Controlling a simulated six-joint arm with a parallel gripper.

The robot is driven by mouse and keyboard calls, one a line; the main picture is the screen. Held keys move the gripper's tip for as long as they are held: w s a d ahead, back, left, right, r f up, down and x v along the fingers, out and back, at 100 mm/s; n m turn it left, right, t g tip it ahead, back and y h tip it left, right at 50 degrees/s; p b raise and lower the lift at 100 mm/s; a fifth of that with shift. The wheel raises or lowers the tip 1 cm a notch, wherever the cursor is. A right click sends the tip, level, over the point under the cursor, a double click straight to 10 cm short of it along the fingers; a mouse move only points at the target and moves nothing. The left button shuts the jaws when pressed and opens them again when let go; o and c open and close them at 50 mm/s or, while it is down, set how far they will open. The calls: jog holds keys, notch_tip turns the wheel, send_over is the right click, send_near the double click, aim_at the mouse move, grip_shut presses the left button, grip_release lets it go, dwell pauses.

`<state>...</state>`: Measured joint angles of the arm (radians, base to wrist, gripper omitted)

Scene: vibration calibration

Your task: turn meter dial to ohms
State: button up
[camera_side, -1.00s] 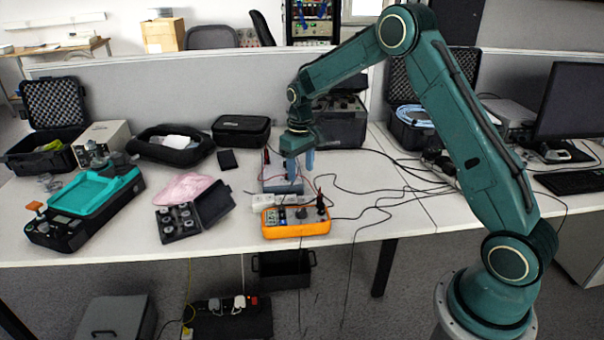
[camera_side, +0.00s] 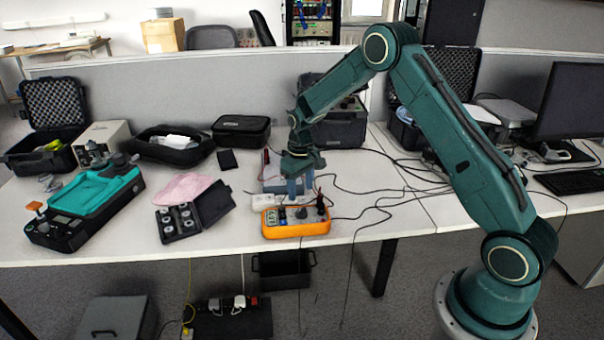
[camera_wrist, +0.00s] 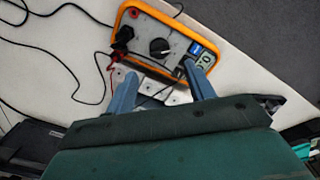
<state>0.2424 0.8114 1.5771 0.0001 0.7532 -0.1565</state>
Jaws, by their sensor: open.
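The orange multimeter (camera_side: 297,230) lies on the table near its front edge. In the wrist view the meter (camera_wrist: 187,18) shows its grey face, with the dark round dial (camera_wrist: 159,47) in the middle. A small screen (camera_wrist: 203,54) is on one side of the dial and plugged probe leads (camera_wrist: 124,36) are on the other. My gripper (camera_side: 300,191) is just above and behind the meter, pointing down. Its blue fingers (camera_wrist: 163,85) are apart and empty, with the dial just beyond the gap between their tips. The side view does not show clearly how high the tips are above the meter.
Black cables (camera_side: 375,190) spread over the table to the right. An open case of weights (camera_side: 180,222) stands at the left.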

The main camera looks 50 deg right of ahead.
aim_at(301, 209)
notch_tip(301, 209, down, 7)
jog(key=shift+f, duration=0.15)
dwell(0.4)
jog(key=c, duration=1)
